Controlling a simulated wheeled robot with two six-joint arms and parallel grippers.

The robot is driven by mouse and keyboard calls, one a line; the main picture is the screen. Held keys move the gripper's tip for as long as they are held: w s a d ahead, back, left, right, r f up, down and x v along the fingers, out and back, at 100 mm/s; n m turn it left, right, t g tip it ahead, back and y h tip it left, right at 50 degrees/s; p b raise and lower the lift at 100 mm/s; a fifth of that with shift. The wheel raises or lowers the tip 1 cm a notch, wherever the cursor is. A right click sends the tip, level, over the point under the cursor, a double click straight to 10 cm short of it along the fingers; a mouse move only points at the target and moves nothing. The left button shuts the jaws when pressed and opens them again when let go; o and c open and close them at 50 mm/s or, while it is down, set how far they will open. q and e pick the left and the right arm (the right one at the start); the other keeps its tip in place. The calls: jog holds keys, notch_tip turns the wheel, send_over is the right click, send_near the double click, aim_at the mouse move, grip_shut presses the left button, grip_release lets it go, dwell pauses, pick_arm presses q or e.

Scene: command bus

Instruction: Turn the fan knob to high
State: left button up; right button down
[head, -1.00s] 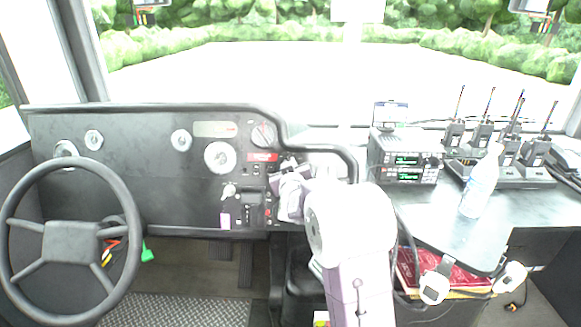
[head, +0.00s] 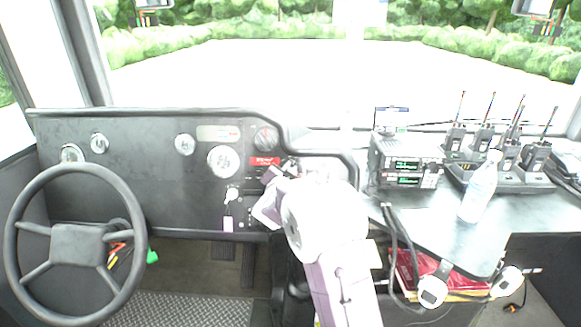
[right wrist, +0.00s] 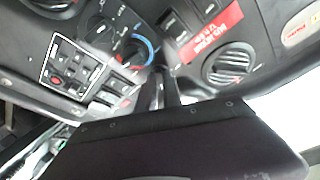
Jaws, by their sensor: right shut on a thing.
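My right gripper (head: 277,178) is at the right part of the black dashboard, under the red label, with its arm coming up from the bottom. In the right wrist view its fingers (right wrist: 164,86) are close together against the panel, shut on a control there. The fingers hide most of that control, which I take to be the fan knob. A round dial with a blue and red ring (right wrist: 140,48) shows just beyond the fingertips. Its exact setting is too blurred to read. My left gripper is not in view.
A round vent (right wrist: 230,62) and red label (right wrist: 207,32) lie right of the fingers; a switch block (right wrist: 74,66) lies left. The steering wheel (head: 76,170) is at left. A radio (head: 407,160), bottle (head: 480,187) and handheld radios stand on the right counter.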

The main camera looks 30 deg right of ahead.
jog(key=m+p, duration=0.1)
jog(key=m, duration=0.1)
jog(key=m+g+p, duration=0.1)
jog(key=m, duration=0.2)
jog(key=shift+w+a+r, duration=0.1)
jog(key=shift+r, duration=0.05)
jog(key=shift+m+g+p, duration=0.6)
jog(key=shift+m+p, duration=0.05)
jog(key=shift+m, duration=1.25)
jog(key=c, duration=1.5)
grip_release()
